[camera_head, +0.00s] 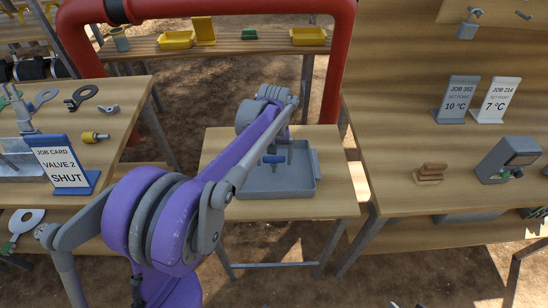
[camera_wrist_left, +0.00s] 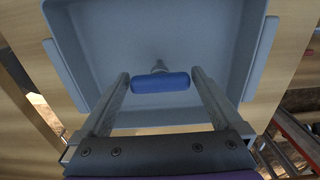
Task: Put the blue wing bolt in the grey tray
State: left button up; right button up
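The blue wing bolt (camera_head: 273,159) shows inside the outline of the grey tray (camera_head: 302,183), which sits on a small wooden table. In the left wrist view the bolt's blue bar (camera_wrist_left: 160,82) lies across between the fingertips, its grey stem pointing away over the tray (camera_wrist_left: 228,45). My left gripper (camera_head: 282,152) is over the tray, pointing down, partly hidden by my purple arm. In the left wrist view its fingers (camera_wrist_left: 160,77) are spread, one beside each end of the bar, with slim gaps. Whether the bolt touches the tray floor is unclear. My right gripper is out of view.
A left bench holds a job card (camera_head: 64,166), a yellow-ended part (camera_head: 96,137) and loose tools. The right bench holds two set-point cards (camera_head: 457,98), a wooden stack (camera_head: 430,173) and a grey device (camera_head: 508,158). Red pipe (camera_head: 338,70) rises behind the tray's table.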

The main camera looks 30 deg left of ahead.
aim_at(275, 158)
pick_arm(q)
jog(key=shift+r, duration=0.35)
notch_tip(275, 158, up, 12)
jog(key=p, duration=0.1)
jog(key=shift+f, duration=0.2)
jog(key=shift+d, duration=0.1)
dwell(0.3)
